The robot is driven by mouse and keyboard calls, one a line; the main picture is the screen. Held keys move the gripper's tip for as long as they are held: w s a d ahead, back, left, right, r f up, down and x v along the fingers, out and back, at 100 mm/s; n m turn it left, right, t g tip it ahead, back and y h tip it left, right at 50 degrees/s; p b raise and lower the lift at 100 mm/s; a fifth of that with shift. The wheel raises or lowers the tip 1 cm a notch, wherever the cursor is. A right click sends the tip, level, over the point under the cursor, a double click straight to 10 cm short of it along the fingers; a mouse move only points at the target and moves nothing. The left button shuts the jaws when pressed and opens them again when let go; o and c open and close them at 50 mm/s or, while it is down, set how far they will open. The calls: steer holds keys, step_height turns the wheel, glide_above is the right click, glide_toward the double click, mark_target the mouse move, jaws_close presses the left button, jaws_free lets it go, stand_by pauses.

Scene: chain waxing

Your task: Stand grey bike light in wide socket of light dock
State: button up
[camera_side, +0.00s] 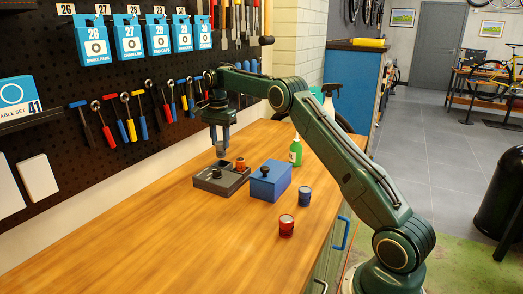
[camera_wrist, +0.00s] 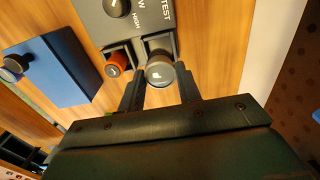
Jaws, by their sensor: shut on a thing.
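The grey bike light (camera_side: 221,151) is between the fingers of my gripper (camera_side: 219,138), upright over the back part of the light dock (camera_side: 208,185). In the wrist view the grey light (camera_wrist: 160,72) shows its round end between the two fingers (camera_wrist: 159,90). It lines up with the wider of the dock's two square sockets (camera_wrist: 158,42). I cannot tell whether its lower end is inside the socket or just above it. An orange-red light (camera_side: 240,163) stands in the other, narrower socket beside it; it also shows in the wrist view (camera_wrist: 115,66).
A blue box (camera_side: 271,182) with a black knob stands right of the dock. A red cylinder (camera_side: 286,227), a blue cylinder (camera_side: 305,196) and a green bottle (camera_side: 296,151) stand on the wooden bench (camera_side: 165,235). The tool pegboard (camera_side: 120,85) rises behind. The bench front left is clear.

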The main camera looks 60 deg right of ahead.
mark_target(221, 152)
steer(key=shift+f, duration=2.4)
steer(key=shift+f, duration=0.2)
steer(key=o, duration=1)
steer(key=shift+r, duration=0.1)
steer(key=shift+r, duration=6)
steer(key=shift+r, duration=0.15)
